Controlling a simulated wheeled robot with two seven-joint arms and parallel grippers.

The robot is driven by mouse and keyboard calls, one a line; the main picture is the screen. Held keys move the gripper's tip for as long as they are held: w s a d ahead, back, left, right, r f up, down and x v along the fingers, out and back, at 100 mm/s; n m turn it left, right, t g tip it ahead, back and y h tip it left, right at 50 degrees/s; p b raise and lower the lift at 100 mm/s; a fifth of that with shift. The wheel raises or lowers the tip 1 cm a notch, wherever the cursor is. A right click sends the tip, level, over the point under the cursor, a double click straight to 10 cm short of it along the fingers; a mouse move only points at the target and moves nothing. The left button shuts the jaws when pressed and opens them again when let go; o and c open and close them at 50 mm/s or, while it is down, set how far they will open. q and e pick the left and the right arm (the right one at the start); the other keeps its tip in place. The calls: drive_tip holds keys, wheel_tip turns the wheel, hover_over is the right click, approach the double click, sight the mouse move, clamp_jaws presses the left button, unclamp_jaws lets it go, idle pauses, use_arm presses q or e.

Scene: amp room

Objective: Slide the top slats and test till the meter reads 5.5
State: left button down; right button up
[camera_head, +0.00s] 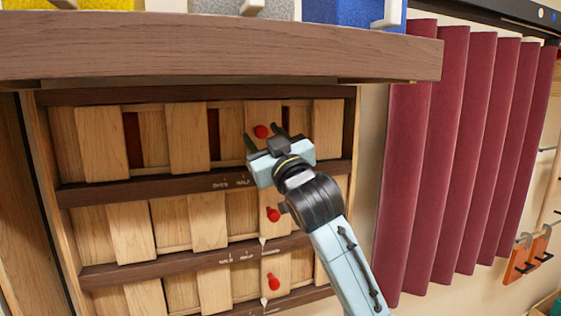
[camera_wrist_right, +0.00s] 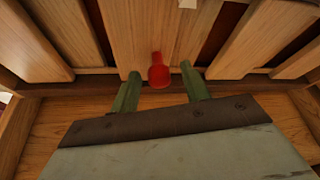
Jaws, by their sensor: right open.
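The top row of wooden slats (camera_head: 188,138) sits in a dark-framed panel under a wide shelf, with dark red gaps between some slats. A red knob (camera_head: 261,131) sticks out of a slat toward the row's right. My right gripper (camera_head: 265,140) is open at this knob. In the right wrist view the red knob (camera_wrist_right: 158,72) stands between the two green fingers, and I see a gap on each side of it. Lower rows carry a middle red knob (camera_head: 273,214) and a bottom red knob (camera_head: 272,281). No meter shows, and my left gripper is not in view.
The thick wooden shelf (camera_head: 220,48) overhangs the slats and carries yellow, grey and blue blocks. Dark red pleated panels (camera_head: 440,150) hang on the wall at right. Orange hooked tools (camera_head: 525,257) hang at the far right.

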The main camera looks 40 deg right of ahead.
drive_tip(key=b+v, duration=1.1)
drive_tip(key=shift+s, duration=0.15)
drive_tip(key=shift+a+f, duration=0.1)
drive_tip(key=shift+a, duration=0.05)
